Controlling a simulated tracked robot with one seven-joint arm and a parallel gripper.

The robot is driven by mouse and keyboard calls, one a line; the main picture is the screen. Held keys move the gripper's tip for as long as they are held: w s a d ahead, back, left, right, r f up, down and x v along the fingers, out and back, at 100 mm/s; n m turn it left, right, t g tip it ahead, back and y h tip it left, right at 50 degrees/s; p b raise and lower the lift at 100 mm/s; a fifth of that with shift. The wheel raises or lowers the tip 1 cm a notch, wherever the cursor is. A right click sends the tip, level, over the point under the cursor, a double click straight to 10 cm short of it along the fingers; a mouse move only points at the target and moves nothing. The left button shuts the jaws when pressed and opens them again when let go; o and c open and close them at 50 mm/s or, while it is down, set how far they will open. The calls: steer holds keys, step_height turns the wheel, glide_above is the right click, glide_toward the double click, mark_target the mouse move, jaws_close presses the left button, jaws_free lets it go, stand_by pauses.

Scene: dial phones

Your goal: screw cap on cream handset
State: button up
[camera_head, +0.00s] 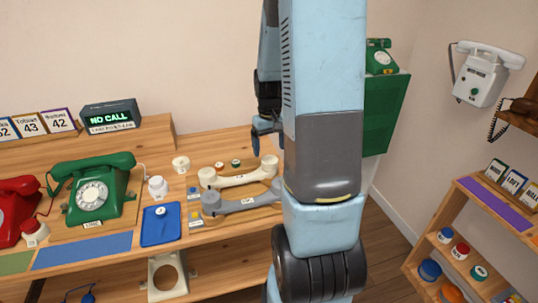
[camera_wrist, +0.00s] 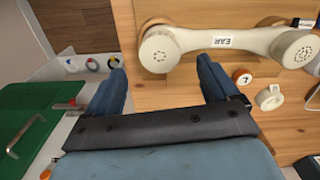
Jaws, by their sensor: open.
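The cream handset (camera_head: 240,175) lies on the wooden bench, just behind a grey handset (camera_head: 243,202). In the wrist view the cream handset (camera_wrist: 225,41) lies across the top, with an "EAR" label on its bar and a holed round face at each end. A small cap with an orange-red centre (camera_wrist: 241,77) and a pale ring-like cap (camera_wrist: 269,97) lie beside it on the wood. My gripper (camera_wrist: 160,84) is open and empty, its blue fingers apart below the handset's left end. In the head view my gripper (camera_head: 265,138) is partly hidden by my arm.
A green dial phone (camera_head: 92,198), a white jar (camera_head: 158,187) and a blue tray (camera_head: 153,238) stand left of the handsets. A red phone (camera_head: 14,210) is at far left. A green cabinet (camera_head: 385,115) and a side shelf (camera_head: 460,225) stand at right.

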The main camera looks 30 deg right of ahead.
step_height(320, 180, up, 9)
stand_by(0.3)
steer(key=shift+c, duration=0.5)
